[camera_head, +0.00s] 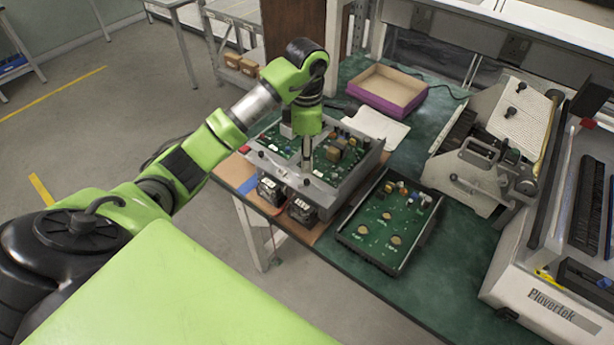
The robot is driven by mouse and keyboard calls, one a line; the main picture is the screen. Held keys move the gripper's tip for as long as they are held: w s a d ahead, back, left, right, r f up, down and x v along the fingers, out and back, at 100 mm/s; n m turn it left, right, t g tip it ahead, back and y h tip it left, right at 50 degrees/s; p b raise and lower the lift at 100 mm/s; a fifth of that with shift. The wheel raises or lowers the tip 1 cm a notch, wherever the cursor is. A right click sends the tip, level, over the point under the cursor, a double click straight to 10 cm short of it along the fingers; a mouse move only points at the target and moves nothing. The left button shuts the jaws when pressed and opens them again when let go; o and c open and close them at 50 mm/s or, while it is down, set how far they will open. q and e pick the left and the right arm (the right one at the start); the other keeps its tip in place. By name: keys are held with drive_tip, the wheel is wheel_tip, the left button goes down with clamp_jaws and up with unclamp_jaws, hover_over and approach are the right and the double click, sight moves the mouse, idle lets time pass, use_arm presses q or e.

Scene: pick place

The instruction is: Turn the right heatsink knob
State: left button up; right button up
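A grey fixture frame (345,188) holding green circuit boards (327,162) stands on the table. Small dark knobs sit on its front rail, one at the left (261,154) and one at the right (306,182). Below the rail are two dark finned blocks, a left one (269,191) and a right one (301,211), which look like the heatsinks. My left gripper (306,166) points down over the front rail, just above the right knob. Its fingers look narrow and close together; whether they touch the knob is unclear. My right gripper is out of view.
A black tray with a green board (389,221) lies to the right of the fixture. A purple-sided box (387,90) and white paper (377,126) lie behind it. Grey machines (489,150) fill the right side. Green mat (440,275) is bare in front.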

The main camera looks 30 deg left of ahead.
sight(307, 181)
use_arm(q)
wheel_tip(307, 181, down, 8)
drive_tip(key=shift+r+p, duration=0.2)
drive_tip(key=shift+p, duration=0.5)
